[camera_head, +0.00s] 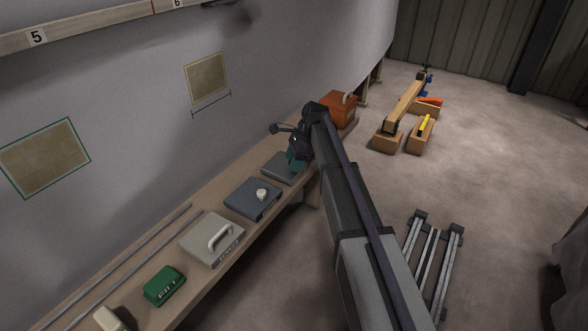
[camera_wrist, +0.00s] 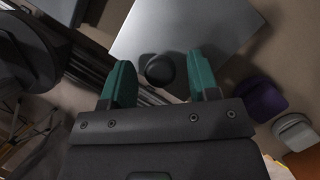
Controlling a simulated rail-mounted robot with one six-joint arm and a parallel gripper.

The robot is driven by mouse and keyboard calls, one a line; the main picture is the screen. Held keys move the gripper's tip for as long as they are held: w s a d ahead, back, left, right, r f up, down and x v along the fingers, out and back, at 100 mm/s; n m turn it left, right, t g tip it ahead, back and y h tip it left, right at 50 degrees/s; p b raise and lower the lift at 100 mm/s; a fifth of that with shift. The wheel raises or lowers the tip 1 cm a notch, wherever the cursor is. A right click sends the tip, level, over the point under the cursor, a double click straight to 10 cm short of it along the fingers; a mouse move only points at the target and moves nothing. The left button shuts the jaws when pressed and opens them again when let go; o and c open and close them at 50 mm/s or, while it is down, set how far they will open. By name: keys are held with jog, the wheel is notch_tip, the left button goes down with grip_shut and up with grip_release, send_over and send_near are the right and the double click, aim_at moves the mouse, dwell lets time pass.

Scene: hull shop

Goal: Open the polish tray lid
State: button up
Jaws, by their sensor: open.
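A flat grey tray with a closed lid (camera_head: 279,168) sits on the bench, partly hidden by my arm. In the wrist view the grey lid (camera_wrist: 205,35) fills the top middle, with a round dark knob (camera_wrist: 160,69) near its lower edge. I see no label that marks it as the polish tray. My gripper (camera_head: 293,163) is over this lid. In the wrist view its teal fingers (camera_wrist: 161,78) are apart, one on each side of the knob with gaps showing. Whether they are down at the knob's height is unclear.
Along the bench stand a blue-grey box with a white knob (camera_head: 252,198), a light box with a handle (camera_head: 212,239), a green box (camera_head: 165,286) and an orange box (camera_head: 338,108). A purple object (camera_wrist: 262,100) and a pale one (camera_wrist: 295,132) lie beside the lid.

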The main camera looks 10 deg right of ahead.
jog(key=shift+r, duration=0.1)
grip_shut()
jog(key=w+a, duration=0.8)
jog(key=shift+w+a, duration=0.2)
jog(key=shift+a, duration=0.05)
grip_release()
dwell(0.4)
